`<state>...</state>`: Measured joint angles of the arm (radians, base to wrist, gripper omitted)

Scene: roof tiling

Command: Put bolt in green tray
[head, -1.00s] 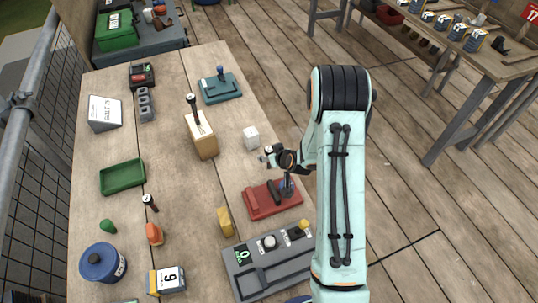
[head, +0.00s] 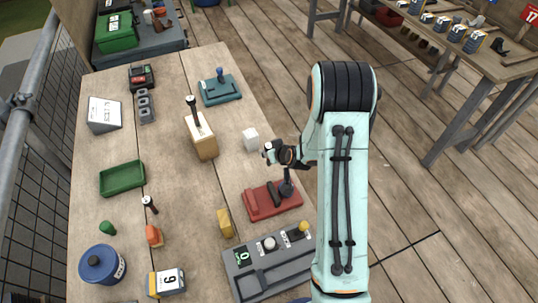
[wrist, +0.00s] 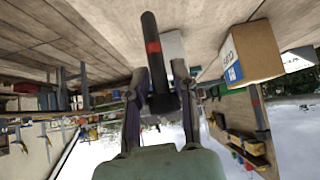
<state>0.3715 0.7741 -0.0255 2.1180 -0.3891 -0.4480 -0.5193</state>
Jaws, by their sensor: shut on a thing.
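My gripper (head: 271,153) is over the right side of the table, pointing left, beside the white cube. The green tray (head: 122,178) lies on the left side of the table, apart from my gripper, and looks empty.
A red fixture (head: 262,203) with an upright lever is just below my gripper. A small dark piece (head: 150,205) stands near the tray.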

